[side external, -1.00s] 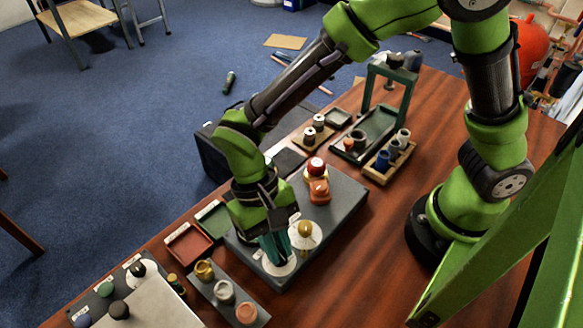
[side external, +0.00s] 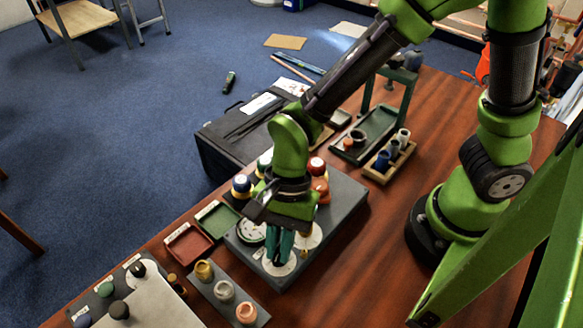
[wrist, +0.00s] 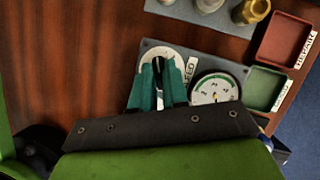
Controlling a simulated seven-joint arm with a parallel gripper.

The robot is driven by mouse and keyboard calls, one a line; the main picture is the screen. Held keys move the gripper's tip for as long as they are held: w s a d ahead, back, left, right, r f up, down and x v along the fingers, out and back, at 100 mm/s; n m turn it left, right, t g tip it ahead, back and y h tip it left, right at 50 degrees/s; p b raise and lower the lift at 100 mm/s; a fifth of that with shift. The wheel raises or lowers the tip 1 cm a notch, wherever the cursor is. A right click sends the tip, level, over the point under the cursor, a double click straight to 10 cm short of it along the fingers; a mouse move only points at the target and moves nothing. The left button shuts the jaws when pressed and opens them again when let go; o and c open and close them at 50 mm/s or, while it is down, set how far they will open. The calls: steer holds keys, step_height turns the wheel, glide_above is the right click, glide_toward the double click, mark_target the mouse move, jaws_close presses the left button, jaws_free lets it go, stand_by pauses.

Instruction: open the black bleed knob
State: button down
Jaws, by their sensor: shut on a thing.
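The black bleed knob (wrist: 158,66) shows as a dark shape between my fingers in the wrist view, over a white disc (wrist: 174,54) beside a label partly reading "EED". My gripper (side external: 280,258) has teal fingers that point down at this disc (side external: 271,269) at the near end of the grey manifold plate (side external: 345,207). The fingers are shut on the knob and mostly hide it in the side view. How far the knob is turned cannot be told. A round gauge (wrist: 213,90) with a green arc sits right of the label.
Red and blue-capped fittings (side external: 317,167) stand farther back on the plate. A red tray (side external: 188,247), a green tray (side external: 217,220) and a strip with several metal fittings (side external: 224,291) lie left and in front.

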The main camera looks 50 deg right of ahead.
steer(key=m+t, duration=0.1)
steer(key=m, duration=0.3)
steer(key=shift+s+m+t, duration=0.15)
steer(key=shift+m+t, duration=0.15)
steer(key=shift+t, duration=0.1)
stand_by(0.4)
steer(key=c, duration=1.1)
jaws_free()
steer(key=shift+c, duration=0.2)
steer(key=v, duration=1.7)
steer(key=shift+d, duration=0.2)
steer(key=shift+f, duration=0.15)
